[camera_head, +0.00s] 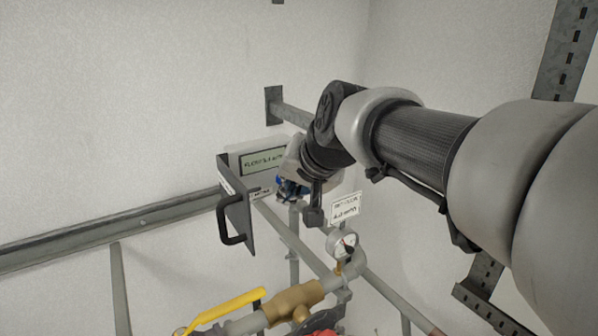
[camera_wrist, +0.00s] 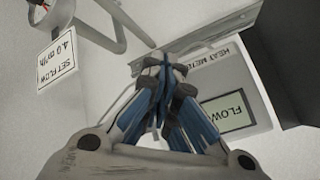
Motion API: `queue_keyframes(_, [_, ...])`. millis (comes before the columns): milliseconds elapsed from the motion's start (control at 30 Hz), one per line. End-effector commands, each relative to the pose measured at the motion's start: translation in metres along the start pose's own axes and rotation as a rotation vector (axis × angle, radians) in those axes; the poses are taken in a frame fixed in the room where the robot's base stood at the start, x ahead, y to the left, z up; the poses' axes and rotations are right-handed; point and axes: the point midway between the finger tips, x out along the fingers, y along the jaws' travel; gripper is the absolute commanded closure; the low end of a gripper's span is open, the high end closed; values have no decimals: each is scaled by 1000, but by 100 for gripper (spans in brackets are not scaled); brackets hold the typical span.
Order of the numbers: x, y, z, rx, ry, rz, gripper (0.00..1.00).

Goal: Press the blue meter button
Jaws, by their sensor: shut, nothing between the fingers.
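The heat meter is a pale box with a greenish display reading "FLOW"; it shows in the wrist view (camera_wrist: 262,112) and on the wall in the head view (camera_head: 236,158). My gripper (camera_wrist: 163,72) is shut and empty, its blue-sided fingers together in front of the meter's edge, beside the "HEAT METER" lettering. In the head view my gripper (camera_head: 290,188) is at the meter's lower right. I cannot make out the blue button in either view; the fingers cover part of the meter. I cannot tell whether the fingertips touch it.
A dark panel with a black handle (camera_head: 232,238) stands out in front of the meter's left side. A "SET FLOW 4.0 m³/h" sign (camera_wrist: 58,52) is nearby. Below are a pressure gauge (camera_head: 341,245), a brass valve (camera_head: 293,304) with a yellow lever (camera_head: 225,309), and pipes.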

Motion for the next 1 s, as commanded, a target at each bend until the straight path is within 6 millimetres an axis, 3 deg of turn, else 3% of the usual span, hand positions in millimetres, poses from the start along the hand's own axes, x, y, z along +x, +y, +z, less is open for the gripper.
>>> queue_keyframes(467, [-6,5,5,0,-1,1,100])
queue_keyframes(1000, [-38,29,29,0,-1,0,100])
